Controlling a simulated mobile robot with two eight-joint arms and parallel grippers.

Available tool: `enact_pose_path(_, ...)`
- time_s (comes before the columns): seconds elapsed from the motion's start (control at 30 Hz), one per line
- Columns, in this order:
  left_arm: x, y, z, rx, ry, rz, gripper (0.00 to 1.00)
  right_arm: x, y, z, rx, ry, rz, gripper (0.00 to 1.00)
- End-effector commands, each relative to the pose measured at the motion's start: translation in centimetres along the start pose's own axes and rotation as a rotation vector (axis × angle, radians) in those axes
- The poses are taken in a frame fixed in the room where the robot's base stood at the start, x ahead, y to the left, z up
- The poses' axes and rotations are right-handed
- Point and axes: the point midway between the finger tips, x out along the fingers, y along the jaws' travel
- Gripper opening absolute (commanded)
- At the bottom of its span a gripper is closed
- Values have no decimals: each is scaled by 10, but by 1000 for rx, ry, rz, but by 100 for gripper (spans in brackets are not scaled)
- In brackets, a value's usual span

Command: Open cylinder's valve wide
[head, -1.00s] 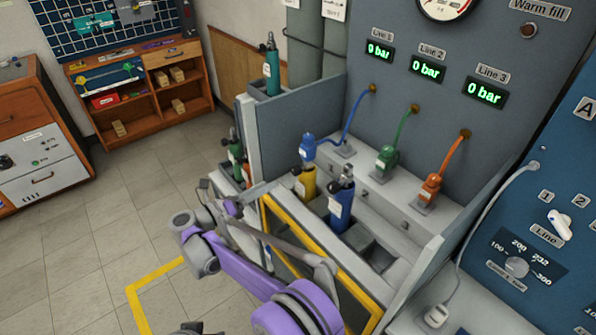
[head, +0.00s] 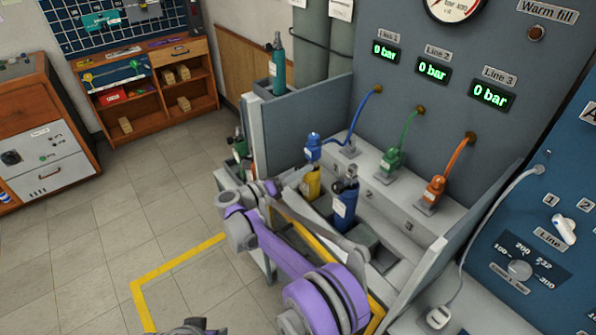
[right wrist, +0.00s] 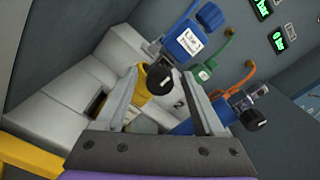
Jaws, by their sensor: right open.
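A yellow cylinder (head: 311,184) stands in the bench rack, with the blue Line 1 regulator (head: 313,149) at its top. In the right wrist view, its round black valve knob (right wrist: 160,80) faces me, beside the blue regulator (right wrist: 190,42). My right gripper (right wrist: 162,77) is open, with one finger on each side of the knob in that picture. I cannot tell whether the fingers touch it.
A blue cylinder (head: 345,205) stands just right of the yellow one; its black knob (right wrist: 251,119) lies close outside my right finger. Green (head: 392,160) and orange (head: 434,188) regulators sit on the ledge. All three line displays read 0 bar. Grey panels flank the rack.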

Motion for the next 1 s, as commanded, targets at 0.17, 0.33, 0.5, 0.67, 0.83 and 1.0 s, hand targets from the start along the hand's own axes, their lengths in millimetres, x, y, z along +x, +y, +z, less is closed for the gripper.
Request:
enact_pose_path(0.17,0,0,0,0,0,0,50,0,0,0,0,0,0,49)
enact_pose_path(0.33,0,0,0,0,0,0,50,0,0,0,0,0,0,18)
enact_pose_path(0.5,0,0,0,0,0,0,50,0,0,0,0,0,0,0)
enact_pose_path(0.67,0,0,0,0,0,0,50,-1,0,0,-5,0,0,0)
enact_pose_path(0.83,2,0,1,0,-1,0,50,-1,0,0,-42,0,0,0)
enact_pose_path(1.0,6,0,4,0,-2,0,50,-1,1,-1,-133,0,1,0)
